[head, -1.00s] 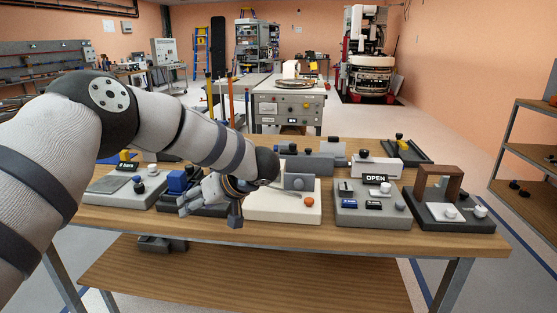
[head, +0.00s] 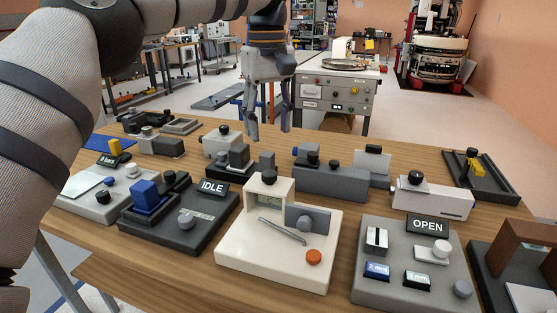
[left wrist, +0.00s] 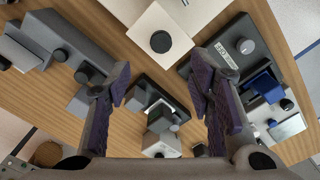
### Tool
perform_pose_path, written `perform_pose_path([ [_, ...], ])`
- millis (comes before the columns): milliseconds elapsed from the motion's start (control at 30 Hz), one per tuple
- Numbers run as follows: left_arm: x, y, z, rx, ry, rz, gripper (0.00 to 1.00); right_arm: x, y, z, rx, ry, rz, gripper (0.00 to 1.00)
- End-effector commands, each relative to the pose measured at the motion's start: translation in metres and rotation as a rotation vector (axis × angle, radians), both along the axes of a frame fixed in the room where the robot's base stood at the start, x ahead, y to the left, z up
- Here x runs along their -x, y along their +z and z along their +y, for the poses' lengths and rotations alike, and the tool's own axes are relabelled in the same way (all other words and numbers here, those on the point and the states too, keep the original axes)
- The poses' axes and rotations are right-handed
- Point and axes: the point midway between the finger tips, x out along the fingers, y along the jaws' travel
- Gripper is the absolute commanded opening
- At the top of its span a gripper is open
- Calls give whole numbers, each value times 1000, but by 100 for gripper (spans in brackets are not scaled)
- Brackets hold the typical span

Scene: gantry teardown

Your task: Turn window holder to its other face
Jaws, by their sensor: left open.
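My left gripper (head: 267,130) hangs fingers-down above the back half of the bench, apart from everything; its open, empty fingers show in the left wrist view (left wrist: 163,85). No part is labelled as the window holder, and I cannot tell which one it is. A small dark fixture with a grey block (head: 240,158) lies below the gripper; it appears between the fingers in the left wrist view (left wrist: 157,108). The cream fixture (head: 262,262) in front carries an upright grey plate with a round knob (head: 308,220). My right gripper is out of view.
Fixtures crowd the wooden bench (head: 395,162): the dark one marked IDLE (head: 178,235), the grey one marked OPEN (head: 408,300), a brown frame (head: 520,250) at right and a long grey block (head: 330,183) behind. A grey cabinet (head: 337,93) stands beyond the bench.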

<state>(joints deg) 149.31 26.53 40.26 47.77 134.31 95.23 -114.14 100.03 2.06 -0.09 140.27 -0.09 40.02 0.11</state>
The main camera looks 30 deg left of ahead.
Motion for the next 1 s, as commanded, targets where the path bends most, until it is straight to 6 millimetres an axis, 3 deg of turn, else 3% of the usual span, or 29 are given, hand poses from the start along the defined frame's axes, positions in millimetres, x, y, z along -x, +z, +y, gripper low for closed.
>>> perform_pose_path([
  [200, 1, -56, 0, -2, 0, 3, 48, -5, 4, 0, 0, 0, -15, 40],
  [333, 1, -82, 0, -2, 1, 1, 48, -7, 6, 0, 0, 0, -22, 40],
  [500, 0, -98, 0, -2, 1, 1, 48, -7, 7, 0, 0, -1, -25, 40],
  [733, 0, -100, 0, -2, 1, 1, 48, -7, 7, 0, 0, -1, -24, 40],
  [767, 0, -100, 0, -2, 1, 1, 46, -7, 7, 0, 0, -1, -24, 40],
  [967, 0, -100, 0, -3, 1, 1, 0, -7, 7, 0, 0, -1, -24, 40],
  [1000, 0, -100, 0, -3, 1, 1, 0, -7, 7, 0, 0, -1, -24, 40],
])
